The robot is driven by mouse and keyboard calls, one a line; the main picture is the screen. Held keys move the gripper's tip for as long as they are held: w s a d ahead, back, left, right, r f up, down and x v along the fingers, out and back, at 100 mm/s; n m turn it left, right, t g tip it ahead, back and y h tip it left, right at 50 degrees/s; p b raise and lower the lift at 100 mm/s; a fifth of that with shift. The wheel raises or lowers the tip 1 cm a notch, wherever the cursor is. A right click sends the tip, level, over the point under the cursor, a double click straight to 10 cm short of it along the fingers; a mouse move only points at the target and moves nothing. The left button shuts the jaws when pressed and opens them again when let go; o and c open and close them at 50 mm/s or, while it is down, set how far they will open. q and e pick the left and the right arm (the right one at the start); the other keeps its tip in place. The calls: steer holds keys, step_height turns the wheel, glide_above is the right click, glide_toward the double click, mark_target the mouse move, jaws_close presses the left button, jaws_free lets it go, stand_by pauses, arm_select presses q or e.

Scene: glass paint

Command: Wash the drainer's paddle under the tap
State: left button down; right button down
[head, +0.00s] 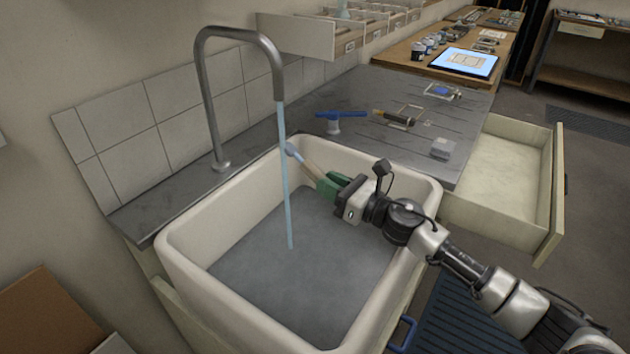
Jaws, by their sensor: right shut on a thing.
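My right gripper (338,189) reaches in from the right over the white sink (179,236). It is shut on the paddle (307,162), which has a pale wooden shaft and a small bluish-grey tip. The tip points up and left and shows at the water stream (286,195); I cannot tell whether it touches the water. The rest of the handle is hidden in the green fingers. The grey tap (207,95) arches over the sink and water runs from it. A blue lever (341,114) stands on the grey drainer counter (365,84). My left gripper is not in view.
A brush-like tool on a wire rest (394,117), another wire rest with a blue piece (442,91) and a grey block (443,148) are on the counter. An open drawer (497,221) juts out at right. Jars and a lit blue panel (464,62) are behind.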

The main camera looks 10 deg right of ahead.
steer(key=d+r+b+v, duration=0.1)
steer(key=b+v, duration=0.1)
steer(key=v, duration=0.6)
steer(key=shift+w, duration=0.4)
stand_by(1.4)
steer(key=s+d+r, duration=0.3)
steer(key=d+r, duration=0.1)
stand_by(0.4)
